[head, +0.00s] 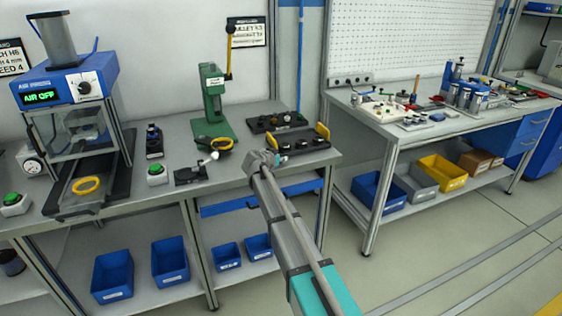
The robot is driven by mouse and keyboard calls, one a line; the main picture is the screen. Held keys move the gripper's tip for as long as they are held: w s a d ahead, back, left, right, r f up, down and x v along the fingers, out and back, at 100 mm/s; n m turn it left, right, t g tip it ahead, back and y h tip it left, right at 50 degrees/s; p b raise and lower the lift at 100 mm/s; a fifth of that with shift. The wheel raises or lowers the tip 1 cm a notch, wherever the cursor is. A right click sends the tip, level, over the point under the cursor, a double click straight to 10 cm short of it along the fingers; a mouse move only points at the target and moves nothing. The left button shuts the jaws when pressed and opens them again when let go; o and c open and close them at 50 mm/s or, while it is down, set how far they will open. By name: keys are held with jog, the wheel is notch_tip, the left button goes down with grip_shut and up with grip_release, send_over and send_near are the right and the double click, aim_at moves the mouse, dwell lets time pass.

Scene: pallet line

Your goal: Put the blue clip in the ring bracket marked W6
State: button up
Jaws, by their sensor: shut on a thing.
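My gripper (270,158) is at the front edge of the left bench, beside a black plate with yellow handles (303,141). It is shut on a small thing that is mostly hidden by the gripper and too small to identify. I cannot make out the blue clip for certain. No W6 mark is readable, so I cannot tell which part is that ring bracket.
The left bench (130,205) carries a blue machine (65,82) reading AIR OFF, a yellow ring (86,185), a green press (212,100) and a black block (276,121). Blue bins (170,262) stand on its shelf. A second bench (385,135) with many small parts stands right, across a floor gap.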

jog(key=shift+f, duration=0.1)
jog(key=o, duration=0.3)
jog(key=shift+f, duration=0.1)
jog(key=o, duration=0.4)
jog(key=shift+o, duration=0.2)
jog(key=shift+r, duration=0.3)
jog(key=p+v, duration=0.4)
jog(key=v, duration=0.8)
jog(key=shift+p, duration=0.35)
jog(key=shift+f, duration=0.1)
jog(key=s+d+f+g, duration=0.4)
jog(key=s+d, duration=0.4)
jog(key=d, duration=0.1)
jog(key=s+d+f+n+g+y, duration=0.2)
jog(key=s, duration=0.6)
jog(key=s+d+f+n+g+y, duration=0.2)
jog(key=s+d+f+y, duration=0.1)
jog(key=s, duration=0.5)
jog(key=s+d+f+n+g+y, duration=0.2)
jog(key=s+g, duration=0.1)
jog(key=s, duration=0.6)
jog(key=shift+d+f+n+y, duration=0.25)
jog(key=shift+d+n+y, duration=0.05)
jog(key=shift+n, duration=0.1)
